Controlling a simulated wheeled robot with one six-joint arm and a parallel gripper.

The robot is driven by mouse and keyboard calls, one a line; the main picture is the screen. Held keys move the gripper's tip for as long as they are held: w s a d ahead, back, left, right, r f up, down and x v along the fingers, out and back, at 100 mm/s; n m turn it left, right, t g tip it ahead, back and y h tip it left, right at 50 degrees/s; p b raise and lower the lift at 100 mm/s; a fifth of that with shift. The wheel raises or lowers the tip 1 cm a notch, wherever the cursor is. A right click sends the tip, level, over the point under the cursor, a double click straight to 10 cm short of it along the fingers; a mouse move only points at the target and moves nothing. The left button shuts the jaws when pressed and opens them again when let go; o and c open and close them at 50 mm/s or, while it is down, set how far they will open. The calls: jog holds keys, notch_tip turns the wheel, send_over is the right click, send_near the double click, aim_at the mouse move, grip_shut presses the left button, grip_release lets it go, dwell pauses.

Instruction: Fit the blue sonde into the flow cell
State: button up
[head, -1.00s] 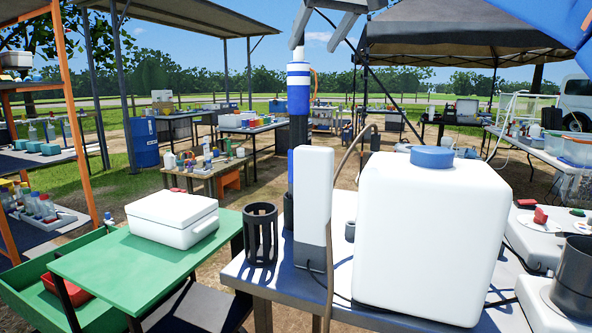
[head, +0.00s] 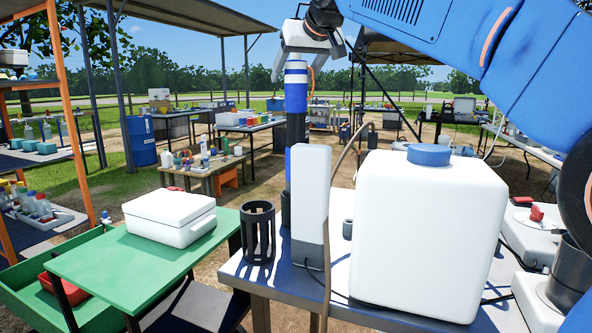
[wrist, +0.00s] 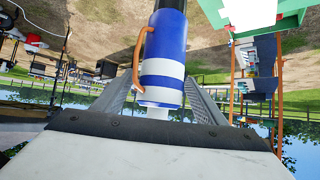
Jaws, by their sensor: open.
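The blue sonde (head: 296,92) stands upright, blue with white bands above a dark lower body. Its foot is hidden behind the white upright box. In the wrist view the sonde (wrist: 163,55) has an orange loop handle on one side and a pale tip towards my palm. My gripper (head: 312,54) is over the sonde's top, pointing down. In the wrist view my gripper's fingers (wrist: 160,98) are open on either side of the sonde, with gaps showing. I cannot tell for sure which vessel is the flow cell; a grey cylindrical cup (head: 572,275) stands at the right.
A large white tank (head: 430,240) with a blue cap and a white upright box (head: 310,195) stand close in front of the sonde. A black slotted cylinder (head: 257,235) is to their left. A white cooler (head: 170,217) sits on the green table (head: 125,272), whose front is clear.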

jog(key=x, duration=0.2)
jog(key=shift+w+a+f, duration=0.15)
jog(key=shift+w+f, duration=0.1)
grip_shut()
jog(key=shift+r, duration=0.15)
jog(key=shift+r, duration=0.1)
